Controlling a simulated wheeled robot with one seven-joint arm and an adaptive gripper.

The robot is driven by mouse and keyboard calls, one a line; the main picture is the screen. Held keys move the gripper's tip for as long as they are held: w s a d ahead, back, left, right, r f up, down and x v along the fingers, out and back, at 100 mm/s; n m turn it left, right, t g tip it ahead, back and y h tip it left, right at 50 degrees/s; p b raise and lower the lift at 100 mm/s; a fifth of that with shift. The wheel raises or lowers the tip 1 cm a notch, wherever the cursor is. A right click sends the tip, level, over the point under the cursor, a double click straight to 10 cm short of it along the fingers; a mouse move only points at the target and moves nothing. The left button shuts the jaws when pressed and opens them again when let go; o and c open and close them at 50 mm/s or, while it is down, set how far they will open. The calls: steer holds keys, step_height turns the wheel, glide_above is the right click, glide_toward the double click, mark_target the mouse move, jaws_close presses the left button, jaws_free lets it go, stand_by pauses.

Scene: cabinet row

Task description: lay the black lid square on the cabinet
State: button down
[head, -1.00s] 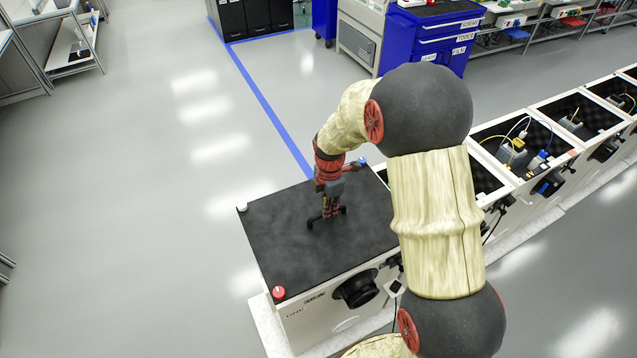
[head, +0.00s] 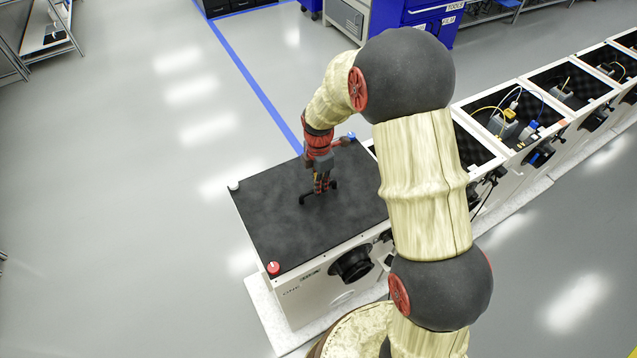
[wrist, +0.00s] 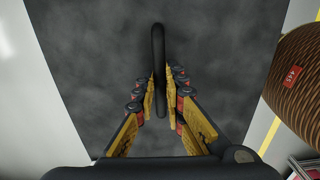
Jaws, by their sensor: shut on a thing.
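The black lid (head: 265,228) lies over the top of the nearest white cabinet (head: 318,297) in the head view. Its edges look roughly in line with the cabinet's edges; a small gap cannot be judged from here. My gripper (head: 319,193) is above the middle of the lid, shut on the lid's black bar handle. In the wrist view my gripper (wrist: 159,100) has a finger on each side of the handle (wrist: 158,50), with the dark lid surface (wrist: 95,70) below.
A red knob (head: 273,267), a white knob (head: 233,185) and a blue knob (head: 352,135) stand at the lid's corners. Open cabinets with cables (head: 510,122) run to the right. A blue tool cabinet (head: 428,25) stands behind.

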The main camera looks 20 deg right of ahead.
mark_target(319, 197)
steer(key=shift+f+b, duration=1.4)
steer(key=shift+f, duration=1.5)
steer(key=shift+f, duration=0.35)
steer(key=c, duration=1.9)
jaws_free()
steer(key=shift+o, duration=0.7)
steer(key=shift+s, duration=0.1)
step_height(319, 197, up, 12)
